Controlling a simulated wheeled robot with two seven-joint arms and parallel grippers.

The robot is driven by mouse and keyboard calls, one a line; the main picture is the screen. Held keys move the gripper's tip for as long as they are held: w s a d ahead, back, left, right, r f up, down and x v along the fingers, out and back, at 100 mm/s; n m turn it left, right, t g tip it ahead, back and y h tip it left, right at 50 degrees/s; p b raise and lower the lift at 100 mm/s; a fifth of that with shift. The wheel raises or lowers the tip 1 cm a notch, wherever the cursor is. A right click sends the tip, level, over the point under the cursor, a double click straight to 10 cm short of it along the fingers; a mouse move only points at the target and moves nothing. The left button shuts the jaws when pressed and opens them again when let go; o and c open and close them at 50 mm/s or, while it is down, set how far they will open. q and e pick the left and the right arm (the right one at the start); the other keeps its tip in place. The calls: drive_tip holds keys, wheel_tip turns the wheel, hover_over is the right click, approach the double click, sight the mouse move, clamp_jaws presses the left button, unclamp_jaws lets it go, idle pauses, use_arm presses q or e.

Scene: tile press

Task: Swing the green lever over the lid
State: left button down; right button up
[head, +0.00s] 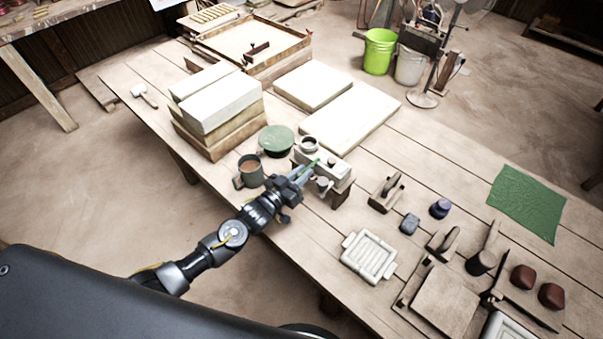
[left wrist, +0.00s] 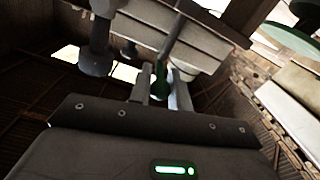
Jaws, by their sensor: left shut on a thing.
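The green lever (head: 311,164) is a thin bar at the pale block-shaped fixture (head: 335,170) near the table's front edge. My left gripper (head: 303,174) is shut on it. In the left wrist view the lever's green part (left wrist: 160,82) sits between the two fingers (left wrist: 160,95), with a grey rod rising from it. A grey knob-ended post (left wrist: 95,58) hangs at the left there. The gripper hides part of the fixture in the head view, and I cannot tell the lid clearly from its body. My right gripper is not in view.
A small jar (head: 308,145) is behind the fixture. Stacked blocks (head: 215,110) stand further left. A wooden hand tool (head: 386,192) and pale tray (head: 369,258) lie right.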

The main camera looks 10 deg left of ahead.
use_arm(q)
drive_tip(key=c, duration=1.4)
unclamp_jaws()
drive_tip(key=shift+d, duration=0.1)
drive_tip(key=shift+o, duration=0.2)
drive_tip(key=b+v, duration=0.2)
drive_tip(key=v, duration=0.8)
drive_tip(key=shift+s+a+b, duration=0.25)
drive_tip(key=shift+s+b, duration=0.05)
drive_tip(key=shift+b, duration=0.1)
